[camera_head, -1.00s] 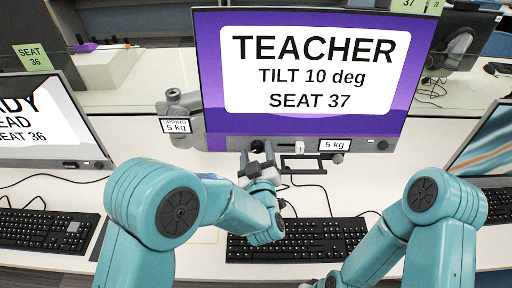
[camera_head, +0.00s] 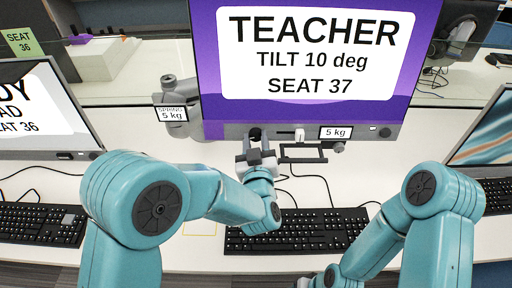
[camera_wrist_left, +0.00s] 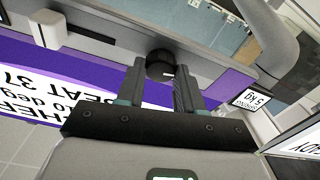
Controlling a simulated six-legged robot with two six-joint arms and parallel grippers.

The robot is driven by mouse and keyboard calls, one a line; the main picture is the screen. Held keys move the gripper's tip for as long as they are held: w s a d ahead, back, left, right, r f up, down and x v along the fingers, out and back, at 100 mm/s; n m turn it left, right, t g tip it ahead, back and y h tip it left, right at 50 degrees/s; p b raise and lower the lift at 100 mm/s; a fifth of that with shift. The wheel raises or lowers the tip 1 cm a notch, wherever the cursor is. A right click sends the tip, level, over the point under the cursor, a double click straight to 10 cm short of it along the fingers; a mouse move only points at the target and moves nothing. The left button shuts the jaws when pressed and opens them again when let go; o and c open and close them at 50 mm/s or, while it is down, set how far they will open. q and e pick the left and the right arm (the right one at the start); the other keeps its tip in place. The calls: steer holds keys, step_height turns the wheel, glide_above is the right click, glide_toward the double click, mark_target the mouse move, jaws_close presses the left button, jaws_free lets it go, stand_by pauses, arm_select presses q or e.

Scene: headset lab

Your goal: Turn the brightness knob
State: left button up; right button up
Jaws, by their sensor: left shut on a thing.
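The black brightness knob (camera_head: 254,134) sits on the lower bezel of the large monitor (camera_head: 212,131) reading TEACHER, left of a white block (camera_head: 300,134). In the left wrist view the round knob (camera_wrist_left: 160,64) with a small white mark lies between the fingertips. My left gripper (camera_head: 255,146) is shut on the knob from the front and below; its fingers (camera_wrist_left: 161,76) flank it on both sides. My right gripper (camera_head: 306,284) shows only in part at the bottom edge, away from the monitor; its jaws are not clear.
A 5 kg label (camera_head: 335,132) and a dark frame-shaped bracket (camera_head: 303,153) are right of the knob. A grey arm labelled 5 kg (camera_head: 172,114) is on the left. A keyboard (camera_head: 290,232) lies below. Other monitors stand at both sides.

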arm_select(q)
steer(key=shift+f+m+h+b, duration=0.1)
steer(key=shift+m+h+b, duration=0.35)
steer(key=shift+m, duration=1.05)
arm_select(e)
step_height(320, 180, down, 2)
steer(key=shift+f, duration=0.1)
arm_select(q)
steer(key=o, duration=1)
steer(key=shift+w, duration=0.1)
steer(key=shift+o, duration=0.2)
arm_select(e)
steer(key=shift+f, duration=0.1)
